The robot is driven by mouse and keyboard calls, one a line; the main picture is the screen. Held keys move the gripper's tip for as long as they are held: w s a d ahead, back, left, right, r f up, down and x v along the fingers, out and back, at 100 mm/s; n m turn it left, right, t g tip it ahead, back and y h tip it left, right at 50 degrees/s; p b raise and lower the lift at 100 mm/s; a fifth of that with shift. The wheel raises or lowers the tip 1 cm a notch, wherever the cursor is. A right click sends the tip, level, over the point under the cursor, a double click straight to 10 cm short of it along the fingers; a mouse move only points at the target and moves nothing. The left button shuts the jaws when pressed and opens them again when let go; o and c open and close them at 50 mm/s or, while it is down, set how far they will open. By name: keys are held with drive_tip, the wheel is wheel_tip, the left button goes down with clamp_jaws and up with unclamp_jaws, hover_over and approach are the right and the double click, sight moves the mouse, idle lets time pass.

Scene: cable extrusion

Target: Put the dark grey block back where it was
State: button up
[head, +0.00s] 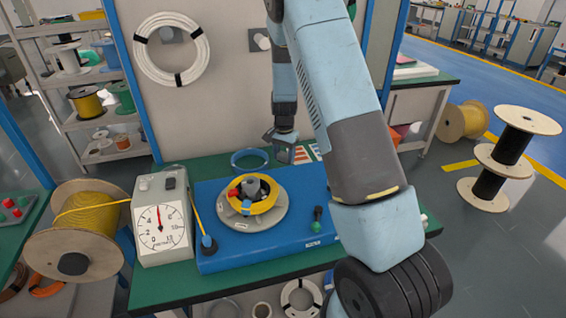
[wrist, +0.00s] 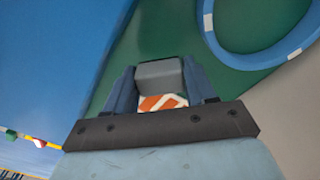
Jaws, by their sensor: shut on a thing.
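The dark grey block (wrist: 160,75) shows between the two blue fingers of my gripper (wrist: 164,84) in the wrist view, and the gripper is shut on it. Green table surface lies around the block, but I cannot tell whether it touches the table. An orange-and-white striped patch (wrist: 162,102) shows between the fingers, on the palm side of the block. In the head view my gripper (head: 282,153) points down at the back of the green table, beside the striped patch (head: 303,154). The block cannot be made out clearly there.
A blue ring (head: 249,158) lies left of my gripper, also in the wrist view (wrist: 258,62). A blue board (head: 268,232) carries a round plate with a yellow coil (head: 262,201). A dial box (head: 160,220) stands left. A grey panel (head: 215,100) rises behind the table.

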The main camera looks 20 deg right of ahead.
sight(284, 162)
drive_tip(key=shift+f, duration=1.55)
drive_tip(key=shift+f, duration=0.1)
drive_tip(key=o, duration=1)
